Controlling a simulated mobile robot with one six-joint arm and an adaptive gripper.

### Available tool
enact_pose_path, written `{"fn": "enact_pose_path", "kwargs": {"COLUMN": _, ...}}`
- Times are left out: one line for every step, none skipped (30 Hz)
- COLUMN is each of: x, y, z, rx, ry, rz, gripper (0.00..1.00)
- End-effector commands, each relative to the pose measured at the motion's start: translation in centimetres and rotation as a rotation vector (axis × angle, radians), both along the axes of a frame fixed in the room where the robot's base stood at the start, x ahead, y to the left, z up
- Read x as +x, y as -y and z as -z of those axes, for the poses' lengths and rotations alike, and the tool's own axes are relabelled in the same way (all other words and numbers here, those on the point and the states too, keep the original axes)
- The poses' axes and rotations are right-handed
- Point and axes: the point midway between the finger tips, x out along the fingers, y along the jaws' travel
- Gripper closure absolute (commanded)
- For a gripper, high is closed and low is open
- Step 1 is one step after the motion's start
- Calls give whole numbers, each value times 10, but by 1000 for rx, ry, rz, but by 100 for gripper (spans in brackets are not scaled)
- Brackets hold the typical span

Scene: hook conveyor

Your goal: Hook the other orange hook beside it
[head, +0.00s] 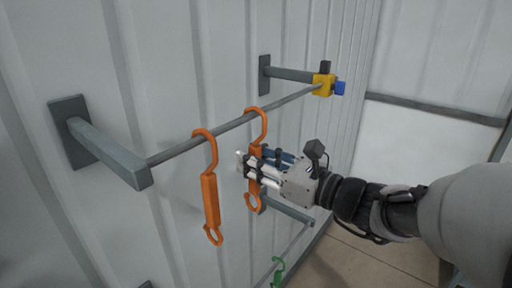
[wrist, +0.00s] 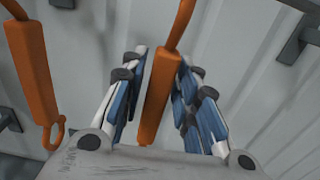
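Two orange hooks are on the upper grey rod (head: 232,125). The left orange hook (head: 211,200) hangs by its curved top and is free of my gripper; its body also shows at the left of the wrist view (wrist: 34,75). The right orange hook (head: 251,196) has its curved top over the rod, a little farther along. My gripper (head: 255,166) is at this right hook, with one finger on each side of its body. In the wrist view, the right hook's body (wrist: 161,85) stands between the fingers, with a narrow gap on the left. The right finger's contact is unclear.
The rod runs between a near grey bracket (head: 110,152) and a far one (head: 290,75), with a yellow and blue fitting (head: 324,85) at its far end. A ribbed grey wall stands close behind. Below is another bracket (head: 287,208) and a green hook (head: 278,272).

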Motion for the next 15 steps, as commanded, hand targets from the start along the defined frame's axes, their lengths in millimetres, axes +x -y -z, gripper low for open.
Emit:
{"fn": "enact_pose_path", "kwargs": {"x": 0, "y": 0, "z": 0, "rx": 0, "ry": 0, "rz": 0, "gripper": 66}}
{"fn": "enact_pose_path", "kwargs": {"x": 0, "y": 0, "z": 0, "rx": 0, "ry": 0, "rz": 0, "gripper": 64}}
{"fn": "enact_pose_path", "kwargs": {"x": 0, "y": 0, "z": 0, "rx": 0, "ry": 0, "rz": 0, "gripper": 61}}
{"fn": "enact_pose_path", "kwargs": {"x": 0, "y": 0, "z": 0, "rx": 0, "ry": 0, "rz": 0, "gripper": 59}}
{"fn": "enact_pose_path", "kwargs": {"x": 0, "y": 0, "z": 0, "rx": 0, "ry": 0, "rz": 0, "gripper": 59}}
{"fn": "enact_pose_path", "kwargs": {"x": 0, "y": 0, "z": 0, "rx": 0, "ry": 0, "rz": 0, "gripper": 59}}
{"fn": "enact_pose_path", "kwargs": {"x": 0, "y": 0, "z": 0, "rx": 0, "ry": 0, "rz": 0, "gripper": 59}}
{"fn": "enact_pose_path", "kwargs": {"x": 0, "y": 0, "z": 0, "rx": -1, "ry": -1, "rz": 0, "gripper": 59}}
{"fn": "enact_pose_path", "kwargs": {"x": 0, "y": 0, "z": 0, "rx": -1, "ry": -1, "rz": 0, "gripper": 59}}
{"fn": "enact_pose_path", "kwargs": {"x": 0, "y": 0, "z": 0, "rx": -1, "ry": -1, "rz": 0, "gripper": 59}}
{"fn": "enact_pose_path", "kwargs": {"x": 0, "y": 0, "z": 1, "rx": -1, "ry": -2, "rz": 0, "gripper": 59}}
{"fn": "enact_pose_path", "kwargs": {"x": 0, "y": 0, "z": 1, "rx": -1, "ry": -2, "rz": 0, "gripper": 59}}
{"fn": "enact_pose_path", "kwargs": {"x": 0, "y": 1, "z": 1, "rx": 0, "ry": -1, "rz": 1, "gripper": 59}}
{"fn": "enact_pose_path", "kwargs": {"x": -1, "y": 2, "z": 1, "rx": 0, "ry": -1, "rz": 1, "gripper": 59}}
{"fn": "enact_pose_path", "kwargs": {"x": -2, "y": 4, "z": 0, "rx": -1, "ry": -1, "rz": 2, "gripper": 59}}
